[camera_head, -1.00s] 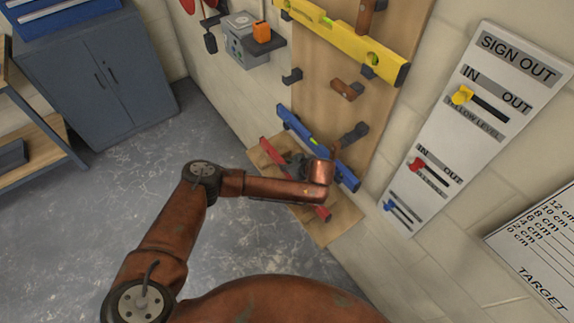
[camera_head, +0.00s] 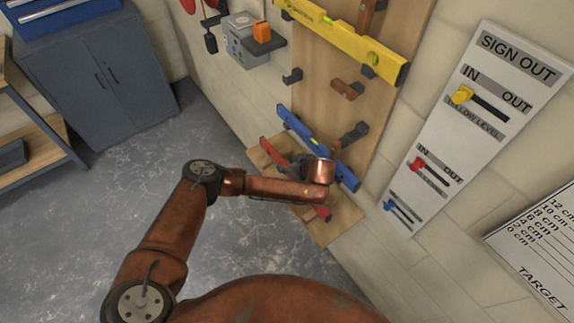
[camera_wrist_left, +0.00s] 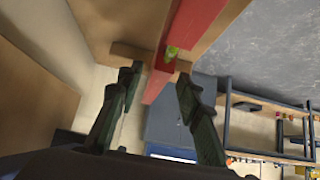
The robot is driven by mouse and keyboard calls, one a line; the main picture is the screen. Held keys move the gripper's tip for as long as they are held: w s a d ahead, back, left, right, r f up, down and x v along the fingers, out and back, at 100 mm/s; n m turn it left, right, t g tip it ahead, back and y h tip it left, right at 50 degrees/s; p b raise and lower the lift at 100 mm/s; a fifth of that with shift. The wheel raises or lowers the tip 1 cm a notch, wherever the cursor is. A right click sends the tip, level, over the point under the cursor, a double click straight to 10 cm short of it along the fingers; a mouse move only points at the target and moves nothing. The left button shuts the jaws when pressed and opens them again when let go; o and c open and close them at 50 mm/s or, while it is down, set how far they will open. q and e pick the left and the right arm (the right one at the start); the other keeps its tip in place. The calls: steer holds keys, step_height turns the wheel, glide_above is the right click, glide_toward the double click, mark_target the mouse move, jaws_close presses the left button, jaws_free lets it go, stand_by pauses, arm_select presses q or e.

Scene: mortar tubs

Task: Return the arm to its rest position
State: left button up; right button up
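My left arm comes in from the left in the head view. My left gripper (camera_head: 296,165) is a dark shape beside the red level (camera_head: 321,212), partly hidden by my copper wrist. The red level lies across a wooden board low by the wall, its middle hidden by my arm. In the left wrist view the fingers of my left gripper (camera_wrist_left: 158,80) are spread and look empty. The red level (camera_wrist_left: 190,30) with its green vial shows beyond and between the fingertips, with gaps on both sides. My right gripper is not in view.
A blue level (camera_head: 291,121) hangs just above my wrist, and a yellow level (camera_head: 350,45) higher up. Hooks (camera_head: 354,135) stick out from the wooden panel. A sign-out board (camera_head: 440,130) is on the wall at right. Grey floor (camera_head: 110,200) is open at left.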

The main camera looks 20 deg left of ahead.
arm_select(q)
steer(key=shift+f+b, duration=0.2)
steer(key=shift+b, duration=0.15)
steer(key=p+v, duration=0.2)
steer(key=v, duration=0.5)
steer(key=shift+s+d+r+p, duration=0.1)
steer(key=shift+d+p, duration=0.2)
steer(key=shift+d, duration=0.1)
steer(key=shift+s+r, duration=0.1)
steer(key=shift+d, duration=0.1)
